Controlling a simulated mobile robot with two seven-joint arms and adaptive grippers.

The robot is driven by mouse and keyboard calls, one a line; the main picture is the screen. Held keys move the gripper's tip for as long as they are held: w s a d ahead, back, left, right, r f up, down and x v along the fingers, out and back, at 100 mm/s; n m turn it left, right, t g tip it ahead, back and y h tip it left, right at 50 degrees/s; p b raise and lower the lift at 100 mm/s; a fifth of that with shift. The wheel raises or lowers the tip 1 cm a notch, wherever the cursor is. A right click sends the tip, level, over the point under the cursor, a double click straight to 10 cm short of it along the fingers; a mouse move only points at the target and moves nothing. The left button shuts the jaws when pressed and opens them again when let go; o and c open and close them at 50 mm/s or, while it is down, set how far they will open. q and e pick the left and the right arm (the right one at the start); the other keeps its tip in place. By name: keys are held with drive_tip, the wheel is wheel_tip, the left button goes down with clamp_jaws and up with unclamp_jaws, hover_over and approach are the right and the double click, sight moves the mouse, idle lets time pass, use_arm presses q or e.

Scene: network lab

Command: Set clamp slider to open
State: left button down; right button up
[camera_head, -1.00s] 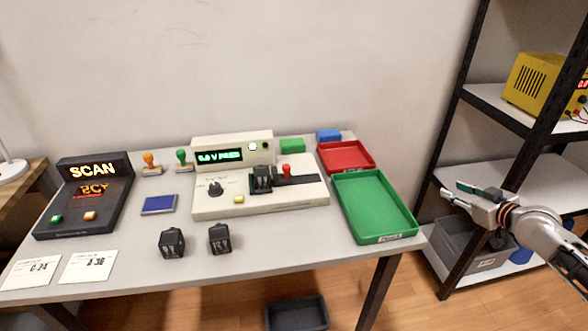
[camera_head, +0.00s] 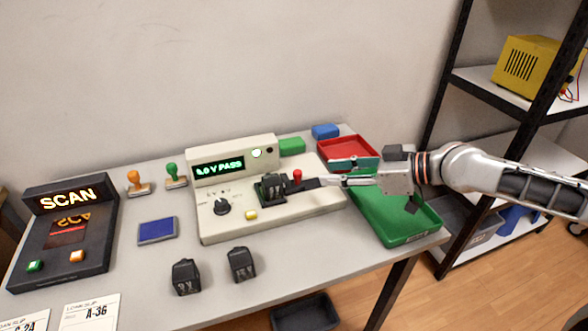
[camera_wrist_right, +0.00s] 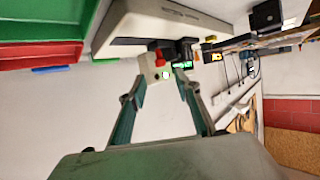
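The clamp slider's red knob (camera_head: 297,175) stands on a dark track on the cream tester (camera_head: 225,225), right beside a black block (camera_head: 271,188) seated in the clamp. The red knob also shows in the right wrist view (camera_wrist_right: 157,58), ahead of the fingertips and between their lines. My right gripper (camera_head: 337,173) reaches in from the right, over the tester's right edge, its tips a short way right of the knob. Its two fingers are apart and empty in the right wrist view (camera_wrist_right: 158,88). My left gripper is not in view.
The green tray (camera_head: 385,239) and red tray (camera_head: 338,147) lie at the right, partly under my right arm. Two black blocks (camera_head: 186,277) stand in front of the tester. The scan box (camera_head: 62,255) is at the left.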

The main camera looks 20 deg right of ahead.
sight(293, 180)
drive_tip(key=shift+x, duration=3.8)
clamp_jaws()
